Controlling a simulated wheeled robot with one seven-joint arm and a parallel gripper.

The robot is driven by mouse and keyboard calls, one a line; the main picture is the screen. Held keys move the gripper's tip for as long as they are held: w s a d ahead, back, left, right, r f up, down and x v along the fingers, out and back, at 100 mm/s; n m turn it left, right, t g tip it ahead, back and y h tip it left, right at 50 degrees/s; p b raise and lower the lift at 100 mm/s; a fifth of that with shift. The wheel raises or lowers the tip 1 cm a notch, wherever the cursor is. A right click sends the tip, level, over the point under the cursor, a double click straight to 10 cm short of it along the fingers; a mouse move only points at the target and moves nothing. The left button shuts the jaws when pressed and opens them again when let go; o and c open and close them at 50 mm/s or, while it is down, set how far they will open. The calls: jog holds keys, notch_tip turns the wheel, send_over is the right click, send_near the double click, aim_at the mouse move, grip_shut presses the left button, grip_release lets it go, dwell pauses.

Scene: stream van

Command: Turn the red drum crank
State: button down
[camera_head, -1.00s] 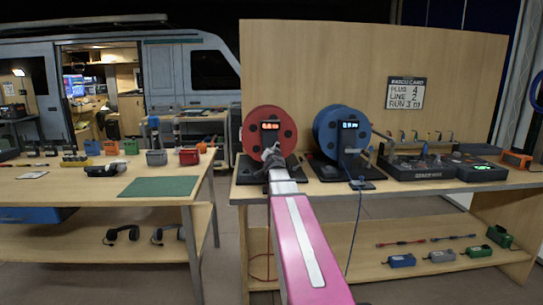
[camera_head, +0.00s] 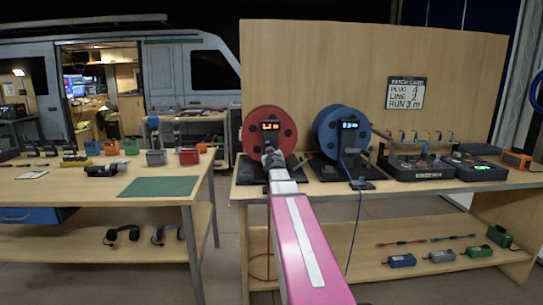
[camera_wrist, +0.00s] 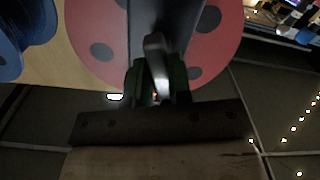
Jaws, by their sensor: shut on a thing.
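The red drum (camera_head: 285,128) stands upright on a black base on the bench, with a small lit display on its front post. My gripper (camera_head: 270,156) is in front of the drum's lower part and covers part of it. In the wrist view the red drum (camera_wrist: 93,20) fills the top, behind its dark post. A grey crank handle (camera_wrist: 155,58) reaches toward the camera, and my gripper (camera_wrist: 157,92) is shut on it. The fingertips are dark and partly hidden there.
A blue drum (camera_head: 329,126) with its own display stands close on the right. A black panel device (camera_head: 420,168) sits farther right. A board with a written card (camera_head: 404,92) rises behind. A second table (camera_head: 80,190) with a green mat stands to the left, across a gap.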

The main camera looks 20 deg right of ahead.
jog(key=shift+n, duration=8.9)
jog(key=c, duration=1)
grip_release()
jog(key=shift+c, duration=0.2)
jog(key=shift+s, duration=0.1)
